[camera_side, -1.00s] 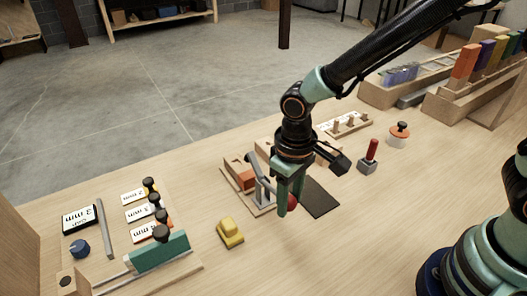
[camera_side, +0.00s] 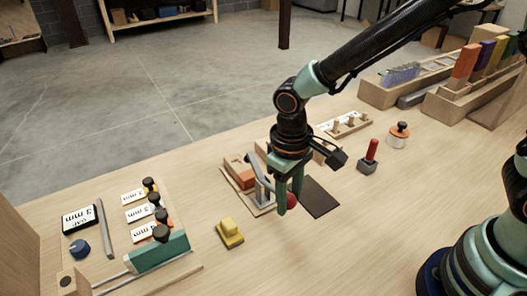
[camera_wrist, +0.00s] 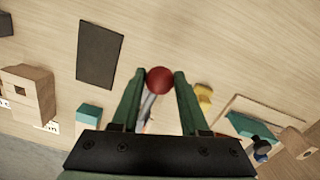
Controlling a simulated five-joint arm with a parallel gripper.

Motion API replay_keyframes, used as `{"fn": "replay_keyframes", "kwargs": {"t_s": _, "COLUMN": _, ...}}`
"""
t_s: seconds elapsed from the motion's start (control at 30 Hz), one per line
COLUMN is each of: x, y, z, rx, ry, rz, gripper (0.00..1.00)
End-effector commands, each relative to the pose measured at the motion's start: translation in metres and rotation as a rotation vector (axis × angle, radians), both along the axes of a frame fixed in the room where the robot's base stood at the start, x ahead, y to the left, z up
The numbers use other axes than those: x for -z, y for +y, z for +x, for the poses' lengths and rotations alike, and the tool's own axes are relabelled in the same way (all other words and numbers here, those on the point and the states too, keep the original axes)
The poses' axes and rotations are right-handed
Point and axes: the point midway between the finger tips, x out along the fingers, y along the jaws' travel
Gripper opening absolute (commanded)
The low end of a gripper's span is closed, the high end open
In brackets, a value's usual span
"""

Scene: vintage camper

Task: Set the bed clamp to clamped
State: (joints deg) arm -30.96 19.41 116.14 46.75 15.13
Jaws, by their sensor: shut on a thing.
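The bed clamp is a grey metal lever clamp (camera_side: 261,192) on a wooden base, with an orange-brown block (camera_side: 243,178) beside it. Its lever ends in a red ball knob (camera_side: 292,200). My gripper (camera_side: 284,208) points down with its green fingers shut on the knob. In the wrist view, the red knob (camera_wrist: 159,80) sits between the two fingertips, with the grey lever running back from it between the fingers. My fingers hide part of the lever in the side view.
A dark flat pad (camera_side: 318,197) lies right of the clamp. A yellow block (camera_side: 229,233) stands to the left. A red-handled tool (camera_side: 370,156) and an orange-topped jar (camera_side: 398,135) stand to the right. A fixture with a green block (camera_side: 158,252) is front left. The front middle is clear.

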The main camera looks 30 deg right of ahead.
Motion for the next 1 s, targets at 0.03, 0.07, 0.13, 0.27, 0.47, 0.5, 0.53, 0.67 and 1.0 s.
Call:
{"fn": "replay_keyframes", "kwargs": {"t_s": 0.03, "x": -0.002, "y": 0.0, "z": 0.003, "rx": 0.002, "ry": 0.014, "rz": -0.008, "gripper": 0.0}}
{"fn": "replay_keyframes", "kwargs": {"t_s": 0.07, "x": -0.003, "y": 0.0, "z": 0.003, "rx": 0.002, "ry": 0.025, "rz": -0.014, "gripper": 0.0}}
{"fn": "replay_keyframes", "kwargs": {"t_s": 0.13, "x": -0.006, "y": -0.001, "z": 0.004, "rx": 0.002, "ry": 0.043, "rz": -0.025, "gripper": 0.0}}
{"fn": "replay_keyframes", "kwargs": {"t_s": 0.27, "x": -0.008, "y": -0.001, "z": 0.005, "rx": 0.003, "ry": 0.058, "rz": -0.034, "gripper": 0.0}}
{"fn": "replay_keyframes", "kwargs": {"t_s": 0.47, "x": -0.008, "y": -0.002, "z": 0.005, "rx": 0.004, "ry": 0.058, "rz": -0.033, "gripper": 0.0}}
{"fn": "replay_keyframes", "kwargs": {"t_s": 0.5, "x": -0.008, "y": -0.002, "z": 0.005, "rx": 0.004, "ry": 0.058, "rz": -0.033, "gripper": 0.0}}
{"fn": "replay_keyframes", "kwargs": {"t_s": 0.53, "x": -0.009, "y": -0.002, "z": 0.005, "rx": 0.005, "ry": 0.057, "rz": -0.033, "gripper": 0.52}}
{"fn": "replay_keyframes", "kwargs": {"t_s": 0.67, "x": -0.008, "y": -0.001, "z": 0.005, "rx": 0.004, "ry": 0.058, "rz": -0.033, "gripper": 0.73}}
{"fn": "replay_keyframes", "kwargs": {"t_s": 1.0, "x": -0.013, "y": 0.0, "z": 0.005, "rx": 0.0, "ry": 0.056, "rz": -0.033, "gripper": 0.73}}
